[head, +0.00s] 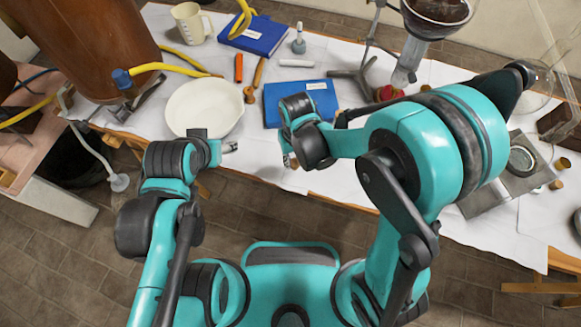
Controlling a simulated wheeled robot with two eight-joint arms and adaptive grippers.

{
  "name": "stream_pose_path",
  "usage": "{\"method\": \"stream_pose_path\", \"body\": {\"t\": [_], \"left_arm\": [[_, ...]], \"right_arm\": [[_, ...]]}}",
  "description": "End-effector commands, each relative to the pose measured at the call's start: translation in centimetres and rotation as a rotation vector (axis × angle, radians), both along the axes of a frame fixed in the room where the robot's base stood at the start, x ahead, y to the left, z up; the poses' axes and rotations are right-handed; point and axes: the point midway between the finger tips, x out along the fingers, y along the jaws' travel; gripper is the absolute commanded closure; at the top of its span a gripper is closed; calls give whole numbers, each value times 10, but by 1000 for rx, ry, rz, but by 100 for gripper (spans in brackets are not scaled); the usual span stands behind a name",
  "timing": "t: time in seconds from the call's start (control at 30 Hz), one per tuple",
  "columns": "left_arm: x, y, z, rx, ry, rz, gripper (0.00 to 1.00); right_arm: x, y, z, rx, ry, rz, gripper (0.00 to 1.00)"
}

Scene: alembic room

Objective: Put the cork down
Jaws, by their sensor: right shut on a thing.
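My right gripper (289,160) is low over the front edge of the white-covered table (262,150), in front of the blue book. It is shut on a small brownish thing, which looks like the cork (294,164). The cork is mostly hidden by the fingers and the wrist, and I cannot tell whether it touches the table. My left gripper (230,147) is near the front edge of the table, just in front of the white bowl. Its fingers are too small to tell whether they are open, and I see nothing in them.
A white bowl (190,108) lies left, a blue book (322,98) behind my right gripper. Orange and brown sticks (238,68) lie between them. A metal plate (487,196) and small corks (556,185) are at the right. A glass funnel vessel (408,66) stands behind my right arm.

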Motion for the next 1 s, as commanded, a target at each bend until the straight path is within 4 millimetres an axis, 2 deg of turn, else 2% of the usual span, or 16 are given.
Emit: {"method": "stream_pose_path", "body": {"t": [0.1, 0.23, 0.47, 0.87, 0.9, 0.97, 1.0], "left_arm": [[0, 0, -4, 0, 0, 0, 43], [0, 0, -8, 0, 0, 0, 43], [0, 0, -24, 0, 0, 0, 43], [0, 0, -27, 0, 0, 0, 43], [0, 0, -27, 0, 0, 0, 43], [0, 0, -26, 0, 0, 0, 43], [0, 0, -26, 0, 0, 0, 43]], "right_arm": [[4, 11, -8, 0, 0, 0, 100], [5, 13, -14, 0, 0, -1, 100], [5, 13, -48, 0, 0, -1, 100], [5, 12, -52, 0, 0, -1, 100], [5, 12, -52, 0, 0, -1, 69], [5, 12, -51, 0, 0, -1, 54], [5, 12, -51, 0, 0, 0, 54]]}}
